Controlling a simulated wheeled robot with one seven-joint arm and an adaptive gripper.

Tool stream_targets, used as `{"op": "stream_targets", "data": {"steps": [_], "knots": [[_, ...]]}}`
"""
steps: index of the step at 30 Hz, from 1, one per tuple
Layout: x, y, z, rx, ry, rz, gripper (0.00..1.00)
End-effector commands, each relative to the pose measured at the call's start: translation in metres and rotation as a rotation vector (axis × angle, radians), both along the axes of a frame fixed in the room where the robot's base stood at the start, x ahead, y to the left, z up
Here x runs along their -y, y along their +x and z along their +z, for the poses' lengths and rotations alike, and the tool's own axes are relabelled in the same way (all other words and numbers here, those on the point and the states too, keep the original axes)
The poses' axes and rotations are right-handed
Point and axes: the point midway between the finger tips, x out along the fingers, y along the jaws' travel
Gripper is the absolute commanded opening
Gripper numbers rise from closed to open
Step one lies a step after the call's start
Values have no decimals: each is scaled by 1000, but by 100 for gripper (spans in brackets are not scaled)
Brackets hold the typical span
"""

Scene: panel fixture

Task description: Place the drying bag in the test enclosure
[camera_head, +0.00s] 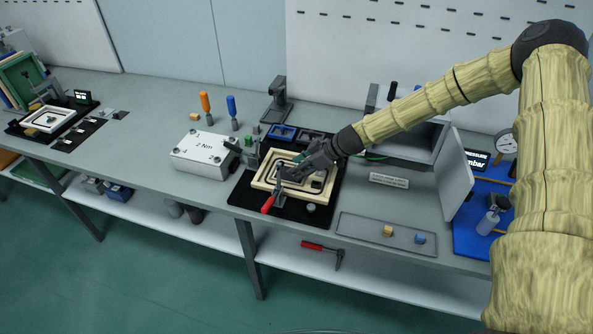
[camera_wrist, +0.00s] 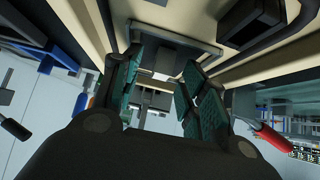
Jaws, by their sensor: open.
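My gripper (camera_head: 300,172) is open, low over a cream panel frame (camera_head: 262,183) on a black mat. In the wrist view its teal-padded fingers (camera_wrist: 166,92) stand apart with no object clearly held between them; a small white piece shows beyond them. The test enclosure seems to be the grey box (camera_head: 437,146) right of the frame, its door (camera_head: 455,174) swung open; my arm crosses in front of part of it. I cannot tell for sure which thing is the drying bag. A small tan block (camera_head: 388,230) and a blue block (camera_head: 420,239) lie on a flat grey tray (camera_head: 360,232).
A red-handled clamp (camera_head: 268,204) stands at the frame's front edge and shows in the wrist view (camera_wrist: 272,137). A white "2 Nm" box (camera_head: 203,153) and upright screwdrivers (camera_head: 232,108) are at left. A blue mat (camera_head: 470,237) with a gauge (camera_head: 505,142) is at right.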

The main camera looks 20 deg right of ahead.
Motion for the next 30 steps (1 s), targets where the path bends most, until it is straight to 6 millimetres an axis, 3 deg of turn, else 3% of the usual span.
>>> {"op": "stream_targets", "data": {"steps": [10, 16, 17, 30], "knots": [[-2, 1, -3, -1, 1, 0, 43], [-2, 1, -3, -1, 1, 0, 8], [-2, 1, -3, -1, 1, 0, 7], [-2, 1, 0, 1, 1, 0, 4]]}}
